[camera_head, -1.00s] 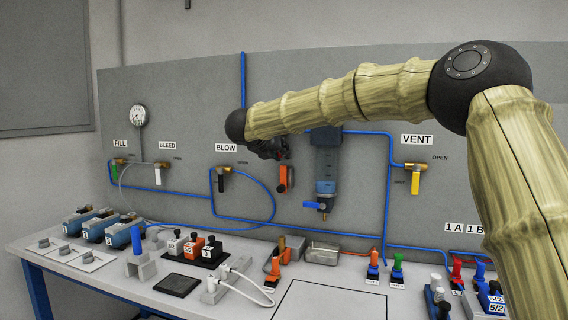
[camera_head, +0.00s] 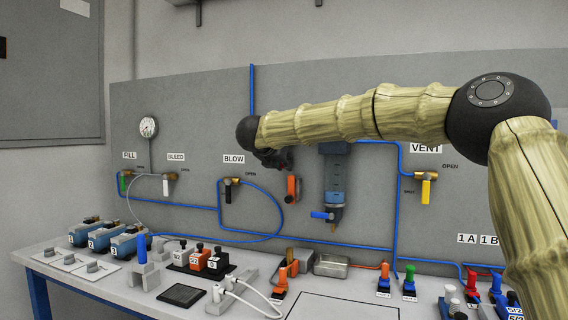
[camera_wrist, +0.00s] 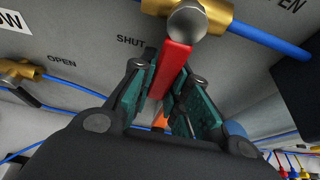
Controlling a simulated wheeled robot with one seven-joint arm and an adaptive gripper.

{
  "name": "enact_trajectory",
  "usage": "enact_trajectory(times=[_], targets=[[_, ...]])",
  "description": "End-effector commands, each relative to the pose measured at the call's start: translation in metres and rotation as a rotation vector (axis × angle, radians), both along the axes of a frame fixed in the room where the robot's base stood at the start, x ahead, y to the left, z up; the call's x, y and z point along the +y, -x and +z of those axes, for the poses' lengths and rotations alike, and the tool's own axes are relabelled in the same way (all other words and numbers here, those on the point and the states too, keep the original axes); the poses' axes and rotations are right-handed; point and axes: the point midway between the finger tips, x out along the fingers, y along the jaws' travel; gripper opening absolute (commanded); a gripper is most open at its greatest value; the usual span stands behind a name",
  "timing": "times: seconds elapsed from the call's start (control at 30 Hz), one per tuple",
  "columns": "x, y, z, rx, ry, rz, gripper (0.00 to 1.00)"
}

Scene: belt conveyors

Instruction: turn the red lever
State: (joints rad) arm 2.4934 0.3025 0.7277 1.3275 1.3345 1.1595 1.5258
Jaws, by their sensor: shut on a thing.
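The red lever (camera_wrist: 174,62) shows in the wrist view as a flat bar hanging from a round metal hub on a brass valve (camera_wrist: 215,13). It lies beside the word SHUT, and the word OPEN is at the upper right. My gripper (camera_wrist: 166,88) has its two teal-padded fingers on either side of the lever and is shut on it. In the head view my gripper (camera_head: 276,161) is against the grey panel, and my arm hides the red lever and its valve there.
An orange handle (camera_head: 292,189) hangs on the panel just below my gripper. A filter unit (camera_head: 335,182) is to its right. The BLOW valve (camera_head: 230,184) with a black lever is to its left. Blue hoses cross the panel, and the bench below holds several small parts.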

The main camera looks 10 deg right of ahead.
Motion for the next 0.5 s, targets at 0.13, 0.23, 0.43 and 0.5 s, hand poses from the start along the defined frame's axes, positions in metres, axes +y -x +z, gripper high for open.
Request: enact_trajectory(times=[0.13,0.23,0.43,0.5], targets=[[0.001,0.0001,-0.001,0.001,-0.001,0.001,0.35],[0.0006,0.0001,-0.0007,0.001,-0.001,0.0,0.39],[-0.0002,0.0003,-0.0003,0.0,0.0,0.0,0.39],[0.0004,0.0012,0.0004,0.0,0.0,0.0,0.39]])
